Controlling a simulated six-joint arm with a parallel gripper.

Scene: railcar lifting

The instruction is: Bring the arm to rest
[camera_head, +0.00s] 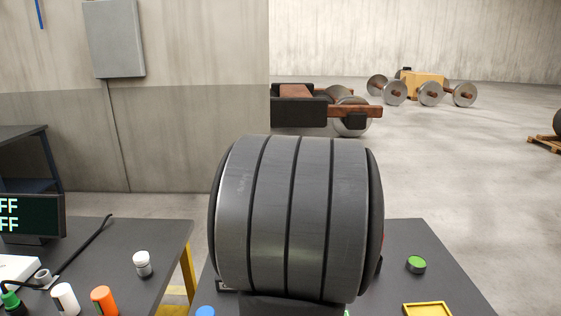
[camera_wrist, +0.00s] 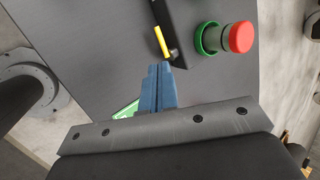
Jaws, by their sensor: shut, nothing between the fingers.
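My gripper (camera_wrist: 160,73) shows in the wrist view as two blue fingers pressed together, with nothing between them. The fingers point over the dark grey tabletop (camera_wrist: 120,45); I cannot tell how high they are above it. In the head view my gripper is hidden behind my own arm, whose grey banded part fills the middle.
In the wrist view, a red button (camera_wrist: 240,37), a black part with a yellow bar (camera_wrist: 162,42) and a green piece (camera_wrist: 126,110) lie near the fingers. The head view shows a green-topped cap (camera_head: 416,264), a yellow tray (camera_head: 427,310), bottles (camera_head: 104,300) and a display (camera_head: 32,217).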

